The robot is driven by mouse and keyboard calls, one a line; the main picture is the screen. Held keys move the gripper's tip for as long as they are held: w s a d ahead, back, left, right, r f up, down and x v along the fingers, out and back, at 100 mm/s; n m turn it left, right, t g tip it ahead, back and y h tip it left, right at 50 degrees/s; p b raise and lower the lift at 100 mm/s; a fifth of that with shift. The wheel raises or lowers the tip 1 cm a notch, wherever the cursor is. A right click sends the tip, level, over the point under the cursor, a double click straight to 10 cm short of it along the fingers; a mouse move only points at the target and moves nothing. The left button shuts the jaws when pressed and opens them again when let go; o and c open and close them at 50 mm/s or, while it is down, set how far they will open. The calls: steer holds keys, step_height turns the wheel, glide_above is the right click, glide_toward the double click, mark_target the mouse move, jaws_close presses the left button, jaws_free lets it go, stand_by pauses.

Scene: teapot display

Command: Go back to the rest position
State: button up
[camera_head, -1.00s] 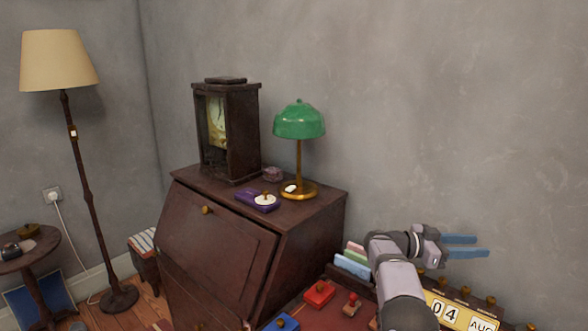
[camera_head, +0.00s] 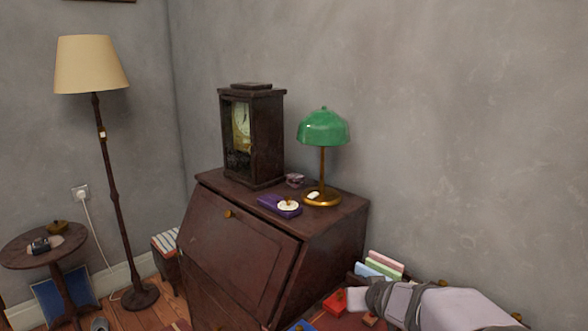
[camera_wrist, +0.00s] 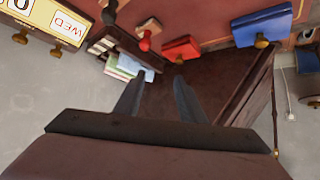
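My gripper shows in the wrist view (camera_wrist: 156,92) with its two dark fingers apart and nothing between them. Its fingers point toward the dark wooden bureau and the things beside it. In the head view my arm reaches in from the lower right, low in front of the wall, and its fingers cannot be made out there. A red box (camera_head: 336,302) and coloured cards (camera_head: 381,266) are near the arm's end. The red box (camera_wrist: 181,48) and the cards (camera_wrist: 123,68) also show beyond the fingers in the wrist view.
The bureau (camera_head: 236,249) bears a clock (camera_head: 253,137), a green lamp (camera_head: 324,128) and a purple box (camera_head: 279,206). A blue box (camera_wrist: 262,26), a stamp (camera_wrist: 146,35) and a calendar (camera_wrist: 45,22) lie beyond my fingers. A floor lamp (camera_head: 91,64) and round table (camera_head: 22,252) stand left.

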steer(key=s+a+f+g, duration=0.1)
steer(key=s+f, duration=0.1)
steer(key=s, duration=0.3)
steer(key=s+a+f+g, duration=0.1)
steer(key=s+f+g, duration=0.1)
steer(key=s, duration=0.4)
steer(key=s+a+f+g+y, duration=0.1)
steer(key=s+f+g, duration=0.1)
steer(key=s, duration=0.3)
steer(key=shift+s+a+f+p, duration=0.25)
steer(key=shift+f+p, duration=0.15)
steer(key=s+f+g, duration=0.3)
steer(key=s+g, duration=0.2)
steer(key=s, duration=1)
step_height(320, 180, up, 12)
steer(key=p, duration=1.2)
steer(key=shift+w+d+p, duration=0.15)
steer(key=shift+d+p, duration=0.15)
